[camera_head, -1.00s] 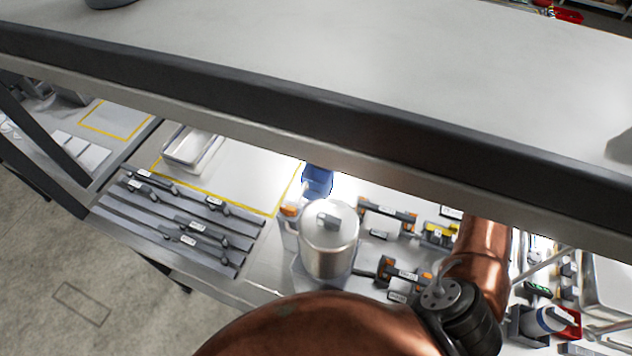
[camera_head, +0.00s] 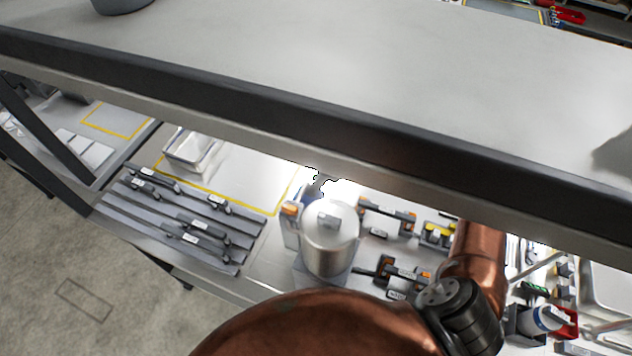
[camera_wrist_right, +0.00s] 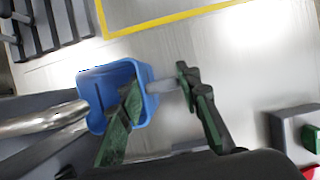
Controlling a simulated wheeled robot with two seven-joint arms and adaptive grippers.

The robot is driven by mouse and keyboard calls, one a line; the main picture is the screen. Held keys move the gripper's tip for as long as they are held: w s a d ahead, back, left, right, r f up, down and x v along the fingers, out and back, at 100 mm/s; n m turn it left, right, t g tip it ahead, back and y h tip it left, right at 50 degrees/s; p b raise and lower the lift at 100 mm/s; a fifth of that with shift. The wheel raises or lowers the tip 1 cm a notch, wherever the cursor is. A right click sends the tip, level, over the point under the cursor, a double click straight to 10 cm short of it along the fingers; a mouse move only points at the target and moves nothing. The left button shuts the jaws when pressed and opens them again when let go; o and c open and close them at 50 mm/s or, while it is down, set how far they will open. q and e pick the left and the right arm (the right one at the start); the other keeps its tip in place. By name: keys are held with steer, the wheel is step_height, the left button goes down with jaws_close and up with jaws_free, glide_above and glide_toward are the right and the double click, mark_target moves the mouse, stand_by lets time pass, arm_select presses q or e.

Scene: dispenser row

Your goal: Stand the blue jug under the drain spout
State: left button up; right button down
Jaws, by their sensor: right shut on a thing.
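The blue jug (camera_wrist_right: 96,84) is upright with its open top towards the right wrist camera. In the head view the steel tank (camera_head: 329,245) hides most of the jug, leaving a small blue patch. My left gripper is not in view.
A shelf (camera_head: 330,110) spans above the worktop. Left of the tank are a yellow-outlined area (camera_head: 235,204), a tray (camera_head: 192,150) and dark rails with clamps (camera_head: 190,225). Orange-and-black fixtures (camera_head: 388,216) stand to its right. The outlined area has free room.

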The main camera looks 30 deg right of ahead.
steer(key=shift+f, duration=0.15)
steer(key=c, duration=1.4)
jaws_free()
steer(key=shift+c, duration=0.2)
steer(key=v, duration=1.2)
